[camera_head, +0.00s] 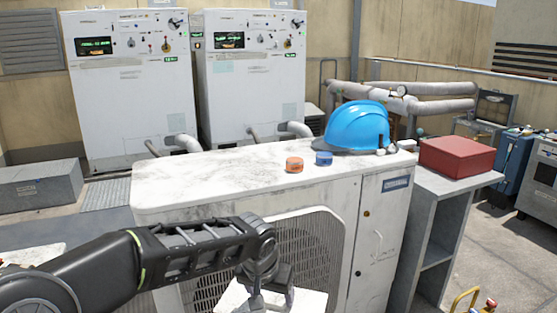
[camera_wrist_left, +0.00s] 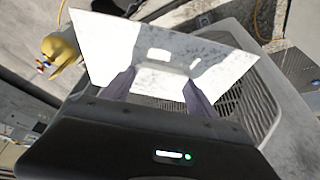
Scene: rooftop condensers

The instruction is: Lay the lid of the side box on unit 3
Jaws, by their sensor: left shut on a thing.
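My left gripper (camera_head: 270,298) is shut on a flat white plate (camera_head: 312,302), which looks like the lid, in front of the near condenser unit's grille. In the left wrist view, the plate (camera_wrist_left: 110,48) spans both fingers of my left gripper (camera_wrist_left: 159,84), with light patches on its worn face. The near white condenser (camera_head: 220,170) has a broad top, a front grille and a side panel with a blue label (camera_head: 397,183), too small to read. I cannot make out the open side box; the plate and arm hide part of the front. My right gripper is out of view.
A blue hard hat (camera_head: 355,127), an orange roll (camera_head: 294,165) and a blue roll (camera_head: 323,158) sit on the condenser top. A red box (camera_head: 457,156) stands on a grey shelf (camera_head: 437,195) at right. A yellow object (camera_wrist_left: 62,48) shows beyond the plate in the wrist view.

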